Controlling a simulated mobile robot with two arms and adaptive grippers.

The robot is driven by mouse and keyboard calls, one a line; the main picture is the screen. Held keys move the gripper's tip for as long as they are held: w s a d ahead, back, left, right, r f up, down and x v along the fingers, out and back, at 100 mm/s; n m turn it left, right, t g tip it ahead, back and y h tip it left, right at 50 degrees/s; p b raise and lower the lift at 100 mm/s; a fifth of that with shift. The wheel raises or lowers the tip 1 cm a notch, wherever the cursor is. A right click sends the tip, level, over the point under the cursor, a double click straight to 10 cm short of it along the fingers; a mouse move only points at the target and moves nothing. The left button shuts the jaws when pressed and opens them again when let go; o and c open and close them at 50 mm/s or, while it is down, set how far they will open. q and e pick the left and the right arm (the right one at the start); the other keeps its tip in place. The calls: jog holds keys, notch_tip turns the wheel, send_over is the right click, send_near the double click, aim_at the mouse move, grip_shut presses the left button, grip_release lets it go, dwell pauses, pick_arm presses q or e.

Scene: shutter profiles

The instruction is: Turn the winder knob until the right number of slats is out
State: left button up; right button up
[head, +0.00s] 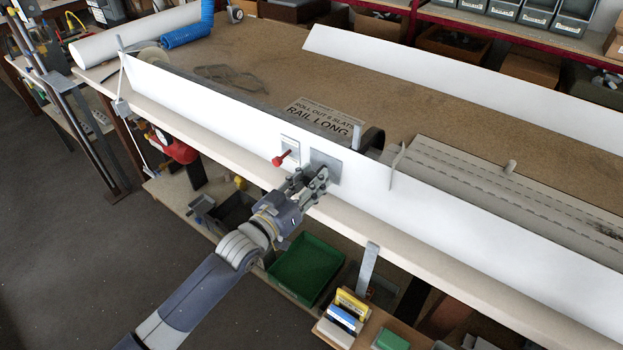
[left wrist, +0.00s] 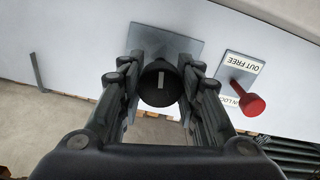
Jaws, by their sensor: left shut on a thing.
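The winder knob (left wrist: 158,86) is dark and round with a white mark on its face. It sits on a grey square plate (left wrist: 165,48), which also shows on the white front board in the head view (head: 327,165). My left gripper (head: 318,178) is shut on the knob, one finger on each side; it also shows in the left wrist view (left wrist: 160,88). In the head view the fingers hide the knob. My right gripper is not in view.
A red lever (head: 285,158) on a small labelled plate sticks out just left of the knob plate; in the left wrist view the lever (left wrist: 246,100) is right of my fingers. A printed sign (head: 325,118) lies behind the board. A green bin (head: 305,268) stands below.

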pick_arm(q)
jog(key=shift+f, duration=0.1)
dwell(0.5)
jog(key=o, duration=1.1)
jog(key=shift+s, duration=0.1)
jog(key=v, duration=1.2)
